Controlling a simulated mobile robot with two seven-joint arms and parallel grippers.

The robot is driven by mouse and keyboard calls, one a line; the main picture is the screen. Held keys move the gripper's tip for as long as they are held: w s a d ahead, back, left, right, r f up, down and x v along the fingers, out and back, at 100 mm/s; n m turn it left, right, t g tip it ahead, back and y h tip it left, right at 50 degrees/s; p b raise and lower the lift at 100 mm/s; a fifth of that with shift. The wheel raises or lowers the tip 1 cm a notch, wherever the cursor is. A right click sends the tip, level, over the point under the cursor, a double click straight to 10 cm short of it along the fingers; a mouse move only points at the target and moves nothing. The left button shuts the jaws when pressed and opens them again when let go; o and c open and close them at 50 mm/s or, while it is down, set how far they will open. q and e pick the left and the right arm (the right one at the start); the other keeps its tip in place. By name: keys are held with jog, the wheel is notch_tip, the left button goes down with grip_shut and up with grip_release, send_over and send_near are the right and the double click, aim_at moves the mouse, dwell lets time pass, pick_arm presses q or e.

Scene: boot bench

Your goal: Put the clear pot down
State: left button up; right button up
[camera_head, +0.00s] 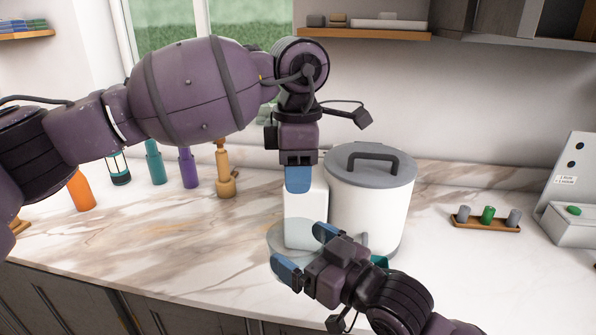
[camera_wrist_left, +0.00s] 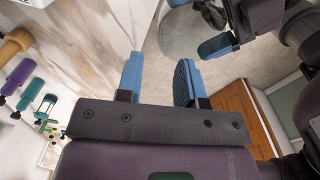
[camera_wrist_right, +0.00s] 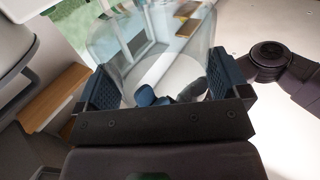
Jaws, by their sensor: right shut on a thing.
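The clear pot (camera_head: 280,238) is see-through, with a round outline, and shows just beyond my right gripper in the head view. My right gripper (camera_head: 306,252) is shut on it, one blue fingertip on each side. In the right wrist view the clear pot (camera_wrist_right: 150,35) fills the space between the fingers. It also shows at the top of the left wrist view (camera_wrist_left: 178,38). I cannot tell whether its base touches the counter. My left gripper (camera_wrist_left: 158,80) is open and empty, above and behind the pot in the head view.
A white block-shaped thing (camera_head: 305,212) and a large white bin with a grey lid (camera_head: 368,205) stand just behind the pot. Several bottles, one of them orange (camera_head: 81,189), stand at the left. A wooden tray (camera_head: 486,225) lies at the right. The marble counter (camera_head: 150,235) is clear at left front.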

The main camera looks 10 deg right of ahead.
aim_at(298, 238)
pick_arm(q)
notch_tip(298, 238, down, 12)
jog(key=shift+r, duration=0.1)
dwell(0.5)
jog(key=shift+c, duration=0.4)
grip_shut()
pick_arm(e)
jog(key=o, duration=0.6)
jog(key=shift+o, duration=0.2)
jog(key=shift+s, duration=0.1)
